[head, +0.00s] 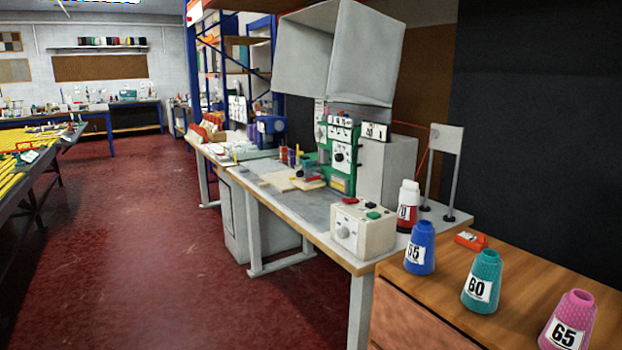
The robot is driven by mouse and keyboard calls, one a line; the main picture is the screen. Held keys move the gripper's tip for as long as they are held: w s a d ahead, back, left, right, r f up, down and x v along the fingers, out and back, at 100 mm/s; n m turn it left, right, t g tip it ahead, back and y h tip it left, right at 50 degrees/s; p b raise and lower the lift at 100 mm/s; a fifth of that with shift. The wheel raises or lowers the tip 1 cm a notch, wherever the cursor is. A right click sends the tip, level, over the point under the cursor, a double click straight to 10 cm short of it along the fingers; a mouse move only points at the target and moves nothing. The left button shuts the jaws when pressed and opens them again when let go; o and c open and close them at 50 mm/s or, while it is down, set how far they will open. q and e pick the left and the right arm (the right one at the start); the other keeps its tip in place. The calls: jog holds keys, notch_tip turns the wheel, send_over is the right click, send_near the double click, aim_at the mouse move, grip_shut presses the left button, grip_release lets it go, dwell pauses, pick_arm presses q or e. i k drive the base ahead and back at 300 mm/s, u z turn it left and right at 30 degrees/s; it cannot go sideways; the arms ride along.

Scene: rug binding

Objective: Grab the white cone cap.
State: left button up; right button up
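A white cone cap (410,188) appears to sit on top of a red cone (404,219) with a white number label. The red cone stands upright at the right end of the grey worktable, behind a blue cone. Neither of my grippers is in view.
A blue cone (420,247), a teal cone (482,281) and a pink cone (568,320) stand on a wooden cabinet (430,289) at right. A cream control box (363,231) sits on the grey worktable (270,192) left of the red cone. The red floor (150,250) is open.

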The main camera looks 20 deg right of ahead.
aim_at(409, 193)
jog(key=u, duration=0.5)
jog(key=i, duration=1.1)
jog(key=z, duration=0.7)
jog(key=i, duration=0.95)
jog(key=z, duration=0.9)
